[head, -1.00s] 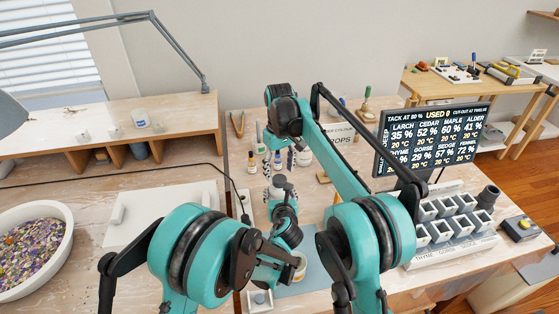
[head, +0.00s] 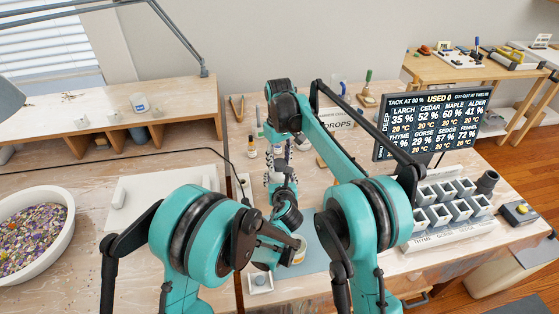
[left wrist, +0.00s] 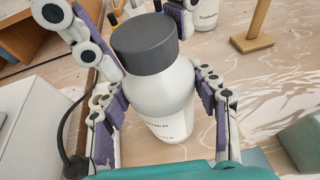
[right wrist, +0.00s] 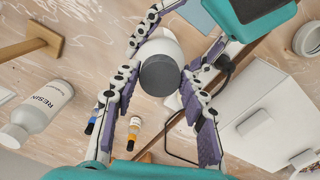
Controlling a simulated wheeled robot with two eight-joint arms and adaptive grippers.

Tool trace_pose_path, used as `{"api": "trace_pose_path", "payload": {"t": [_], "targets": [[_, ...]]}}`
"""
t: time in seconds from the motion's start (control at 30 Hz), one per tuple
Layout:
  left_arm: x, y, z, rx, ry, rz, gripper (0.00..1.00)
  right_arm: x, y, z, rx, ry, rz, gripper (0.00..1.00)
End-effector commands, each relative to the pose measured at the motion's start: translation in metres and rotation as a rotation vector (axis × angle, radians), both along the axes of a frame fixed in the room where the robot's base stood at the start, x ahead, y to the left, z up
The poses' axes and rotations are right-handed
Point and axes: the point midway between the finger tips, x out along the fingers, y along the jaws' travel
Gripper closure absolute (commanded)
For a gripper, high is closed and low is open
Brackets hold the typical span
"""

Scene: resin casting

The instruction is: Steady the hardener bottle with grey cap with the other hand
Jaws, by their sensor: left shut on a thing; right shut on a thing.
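The hardener bottle (left wrist: 165,93) is white with a dark grey cap (left wrist: 145,43). It stands upright on the wooden table, its label partly visible. My left gripper (left wrist: 160,88) is shut on its body, with purple-padded fingers on both sides. My right gripper (right wrist: 160,90) is also shut on the bottle, one finger on each side near the cap (right wrist: 160,75). In the left wrist view the right gripper's fingers show at the upper left and upper right. In the head view my arms hide most of the bottle.
A white resin bottle (right wrist: 42,108) stands nearby, with small dropper bottles (right wrist: 134,130) near the right fingers. A wooden stand (left wrist: 255,30) is close. A white slab (right wrist: 270,120), a lit display board (head: 432,125) and a rack of grey cups (head: 450,205) flank the work area.

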Motion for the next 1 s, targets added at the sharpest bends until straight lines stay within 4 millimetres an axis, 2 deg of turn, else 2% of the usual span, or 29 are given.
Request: {"api": "trace_pose_path", "payload": {"t": [0.1,0.13,0.2,0.23,0.5,0.63,0.77,1.0], "targets": [[0.0,0.0,0.0,0.0,0.0,0.0,1.0,0.0,0.0,0.0,0.0,0.0,0.001,0.92],[0.0,0.0,0.0,0.0,0.0,0.0,1.0,0.0,0.0,0.0,0.0,0.0,0.001,0.55],[0.0,0.0,0.0,0.0,0.0,0.0,1.0,0.0,0.0,0.0,0.0,0.0,0.001,0.37],[0.0,0.0,0.0,0.0,0.0,0.0,1.0,0.0,0.0,0.0,0.0,0.0,0.001,0.34],[0.0,0.0,0.0,0.0,0.0,0.0,1.0,0.0,0.0,0.0,0.0,0.0,0.001,0.34],[0.0,0.0,0.0,0.0,0.0,0.0,1.0,0.0,0.0,0.008,0.0,0.0,0.001,0.34],[0.0,0.0,0.0,0.0,0.0,0.0,1.0,0.0,0.0,0.029,0.0,0.0,0.001,0.34],[0.0,0.0,0.0,0.0,0.0,0.0,1.0,0.0,0.0,0.081,0.0,0.0,0.001,0.34]]}}
